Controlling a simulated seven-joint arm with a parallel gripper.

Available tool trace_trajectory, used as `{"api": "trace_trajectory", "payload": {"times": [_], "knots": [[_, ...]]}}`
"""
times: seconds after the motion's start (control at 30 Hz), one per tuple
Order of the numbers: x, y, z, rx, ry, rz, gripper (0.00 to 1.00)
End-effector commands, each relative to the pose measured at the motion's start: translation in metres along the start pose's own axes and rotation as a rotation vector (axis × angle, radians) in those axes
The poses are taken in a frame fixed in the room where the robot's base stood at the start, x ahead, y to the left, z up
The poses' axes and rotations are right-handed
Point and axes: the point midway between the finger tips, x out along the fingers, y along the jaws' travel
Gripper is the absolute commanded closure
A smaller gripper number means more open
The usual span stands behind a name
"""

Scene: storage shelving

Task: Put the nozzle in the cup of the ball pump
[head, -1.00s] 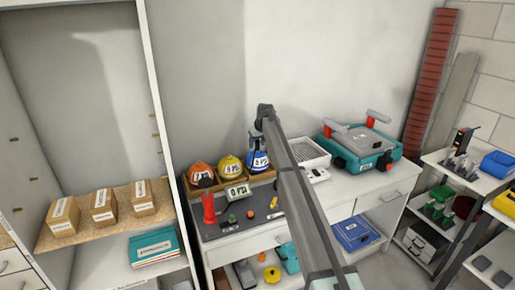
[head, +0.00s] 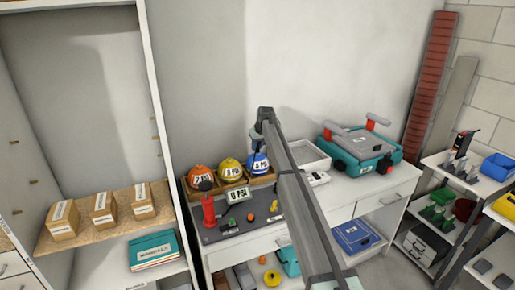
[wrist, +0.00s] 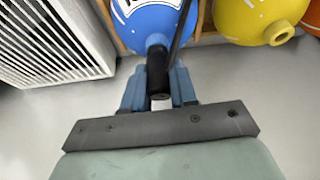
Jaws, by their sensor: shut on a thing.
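My gripper (wrist: 157,88) has blue fingers shut on a black cylindrical nozzle (wrist: 158,68) in the wrist view. A thin dark line runs up from the nozzle, past the right side of the blue ball (wrist: 152,25). I cannot tell whether the nozzle touches the ball. In the head view my gripper is mostly hidden by my arm, just above the blue ball (head: 258,163).
A yellow ball (head: 231,170) and an orange ball (head: 200,179) sit in the wooden rack left of the blue ball. A white slatted crate (wrist: 45,45) is close on the left in the wrist view. A teal machine (head: 358,150) stands right on the cabinet top. Small items lie on the mat (head: 262,225).

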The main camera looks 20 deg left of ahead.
Motion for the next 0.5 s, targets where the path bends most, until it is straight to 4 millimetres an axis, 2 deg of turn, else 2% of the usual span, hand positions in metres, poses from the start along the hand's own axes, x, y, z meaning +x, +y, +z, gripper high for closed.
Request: {"api": "trace_trajectory", "payload": {"times": [0.23,0.5], "knots": [[-0.021,0.0,-0.01,0.0,0.002,0.001,1.0],[-0.065,0.001,-0.028,0.0,0.002,0.001,1.0]]}}
